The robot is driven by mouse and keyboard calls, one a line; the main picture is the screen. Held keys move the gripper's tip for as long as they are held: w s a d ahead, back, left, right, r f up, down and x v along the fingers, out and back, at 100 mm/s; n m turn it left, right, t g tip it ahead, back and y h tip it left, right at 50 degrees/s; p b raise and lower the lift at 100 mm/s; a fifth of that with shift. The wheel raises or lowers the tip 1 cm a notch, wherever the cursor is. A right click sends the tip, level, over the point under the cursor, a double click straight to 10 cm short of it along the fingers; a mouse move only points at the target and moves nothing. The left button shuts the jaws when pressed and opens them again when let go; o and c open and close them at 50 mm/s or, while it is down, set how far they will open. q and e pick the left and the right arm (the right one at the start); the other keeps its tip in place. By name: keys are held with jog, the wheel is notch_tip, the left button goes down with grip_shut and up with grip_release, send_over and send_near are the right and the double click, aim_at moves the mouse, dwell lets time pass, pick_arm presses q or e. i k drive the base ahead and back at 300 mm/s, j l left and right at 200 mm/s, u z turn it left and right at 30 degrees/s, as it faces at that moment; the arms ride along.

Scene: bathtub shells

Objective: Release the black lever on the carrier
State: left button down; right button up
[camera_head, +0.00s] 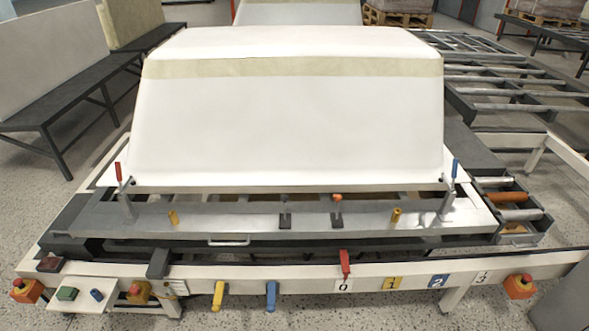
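The carrier (235,222) is a grey metal plate with a large white bathtub shell (290,115) lying upside down on it. Near the middle of its front strip, a small black lever (285,220) sticks out toward me. Beside it to the right is a similar black piece (337,220) with an orange knob on top. I cannot tell whether either is locked. Upright clamps stand at the shell's front corners, with a red handle (118,171) at left and a blue handle (455,168) at right. Neither of my grippers is in view.
A white front beam (310,270) carries yellow (218,295) and blue (271,296) handles, a red lever (345,263) by numbered labels, a dark block (159,263) and push buttons. Roller tracks (515,85) run at right. A dark bench (70,95) stands at left.

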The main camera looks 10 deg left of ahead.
aim_at(285, 198)
jog(key=i+j+z, duration=0.1)
jog(key=i, duration=0.3)
jog(key=i+j+z, duration=0.1)
jog(key=i, duration=0.3)
jog(key=i+j+z, duration=0.1)
jog(key=i+j, duration=0.2)
jog(key=i, duration=0.1)
